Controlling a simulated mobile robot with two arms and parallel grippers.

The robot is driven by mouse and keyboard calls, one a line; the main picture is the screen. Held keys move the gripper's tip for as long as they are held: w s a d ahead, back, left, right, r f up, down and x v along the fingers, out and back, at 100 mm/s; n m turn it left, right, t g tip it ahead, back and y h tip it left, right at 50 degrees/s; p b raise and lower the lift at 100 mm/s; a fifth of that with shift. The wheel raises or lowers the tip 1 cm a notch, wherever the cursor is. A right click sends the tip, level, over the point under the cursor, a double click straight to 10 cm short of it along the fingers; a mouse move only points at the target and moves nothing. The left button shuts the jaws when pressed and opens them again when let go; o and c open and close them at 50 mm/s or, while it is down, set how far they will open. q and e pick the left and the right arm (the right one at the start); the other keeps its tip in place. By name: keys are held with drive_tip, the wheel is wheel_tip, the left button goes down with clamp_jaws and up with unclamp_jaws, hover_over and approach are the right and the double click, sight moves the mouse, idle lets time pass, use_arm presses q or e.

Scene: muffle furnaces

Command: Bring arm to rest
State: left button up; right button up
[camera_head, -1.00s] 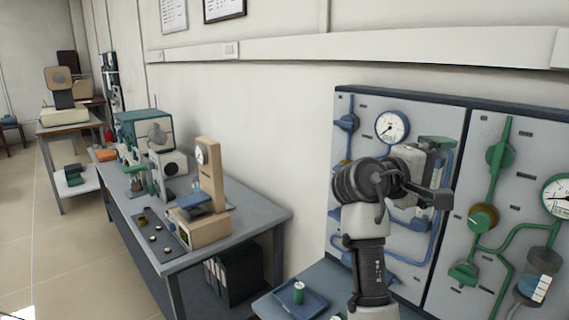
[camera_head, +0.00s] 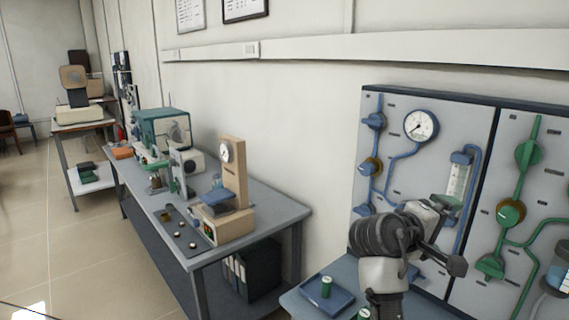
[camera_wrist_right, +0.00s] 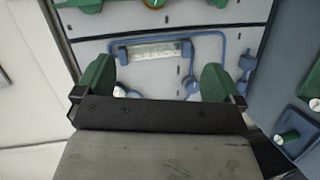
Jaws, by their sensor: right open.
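My right arm rises from the bottom right of the head view, in front of the gauge panel. Its gripper (camera_head: 452,246) points at the panel, and the fingers are partly hidden by the wrist. In the right wrist view the two green fingertips of the gripper (camera_wrist_right: 160,82) stand wide apart with nothing between them. Beyond them is the panel (camera_wrist_right: 215,65) with a blue pipe and a clear flow tube (camera_wrist_right: 157,51). The gripper looks apart from the panel. My left gripper is not in view.
A blue tray (camera_head: 340,302) with a green-and-white cylinder (camera_head: 326,286) lies on the bench just left of my right arm. A grey table (camera_head: 262,206) with instruments stands further left. The floor (camera_head: 50,215) at far left is clear.

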drive_tip(key=s+a+f+y, duration=0.1)
drive_tip(key=s+f+y, duration=0.4)
drive_tip(key=f, duration=0.7)
drive_tip(key=s+f+y, duration=0.2)
drive_tip(key=s+f, duration=0.5)
drive_tip(key=f, duration=0.5)
drive_tip(key=s+a+f+m+g+y, duration=0.15)
drive_tip(key=s+a+f+y, duration=0.25)
drive_tip(key=s, duration=0.6)
drive_tip(key=s+a+f+g+y, duration=0.2)
drive_tip(key=s+a+f+y, duration=0.15)
drive_tip(key=s, duration=0.65)
wheel_tip(320, 180, down, 28)
drive_tip(key=s, duration=0.2)
drive_tip(key=s+d+f+g, duration=0.2)
drive_tip(key=s+f, duration=1.2)
drive_tip(key=s, duration=0.1)
drive_tip(key=shift+s+d+f, duration=0.3)
drive_tip(key=shift+f, duration=0.1)
